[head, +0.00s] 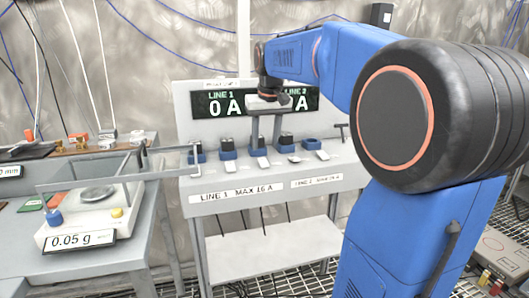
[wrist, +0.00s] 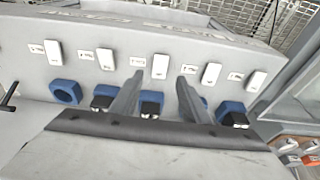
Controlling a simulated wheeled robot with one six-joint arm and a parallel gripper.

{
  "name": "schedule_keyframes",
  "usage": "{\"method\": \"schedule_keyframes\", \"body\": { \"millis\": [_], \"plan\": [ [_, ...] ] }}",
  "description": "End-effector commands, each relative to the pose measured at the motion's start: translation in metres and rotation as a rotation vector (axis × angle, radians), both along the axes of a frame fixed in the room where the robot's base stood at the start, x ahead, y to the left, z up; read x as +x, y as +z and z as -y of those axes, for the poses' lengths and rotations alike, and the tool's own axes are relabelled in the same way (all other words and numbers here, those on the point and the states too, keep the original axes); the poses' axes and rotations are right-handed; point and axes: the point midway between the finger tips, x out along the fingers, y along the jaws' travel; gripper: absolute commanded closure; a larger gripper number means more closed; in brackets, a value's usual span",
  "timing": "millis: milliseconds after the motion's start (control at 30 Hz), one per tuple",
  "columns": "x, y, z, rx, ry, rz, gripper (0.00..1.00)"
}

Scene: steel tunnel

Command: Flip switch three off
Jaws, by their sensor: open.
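Switch three, the middle white rocker (wrist: 160,66) in a row of several, sits on the grey sloping panel between my two fingertips in the wrist view. In the head view the middle rocker (head: 263,162) is small, just in front of its blue socket. Its on or off position is too small to tell. My gripper (wrist: 159,80) is open and empty, with one finger to each side of switch three. In the head view my gripper (head: 266,146) points down over the middle of the panel. Whether the fingers touch the panel cannot be told.
White switches (wrist: 106,59) and (wrist: 211,73) flank the middle one closely. Blue sockets (wrist: 65,91) line the panel, several holding black plugs. The display (head: 225,105) reads LINE 1, 0 A; LINE 2 is partly hidden. A scale (head: 95,212) reading 0.05 g stands left.

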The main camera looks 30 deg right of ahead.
Motion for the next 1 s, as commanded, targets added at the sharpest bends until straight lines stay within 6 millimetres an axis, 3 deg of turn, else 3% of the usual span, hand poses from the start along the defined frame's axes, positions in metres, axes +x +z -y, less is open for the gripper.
{"method": "schedule_keyframes", "body": {
  "millis": [300, 500, 700, 1000],
  "plan": [
    [-0.015, 0.063, -0.004, -0.001, 0.0, 0.003, 0.58],
    [-0.022, 0.091, -0.006, 0.0, 0.0, 0.001, 0.58],
    [-0.025, 0.103, -0.007, 0.0, 0.0, 0.0, 0.58],
    [-0.026, 0.105, -0.007, 0.0, 0.0, 0.0, 0.58]
  ]
}}
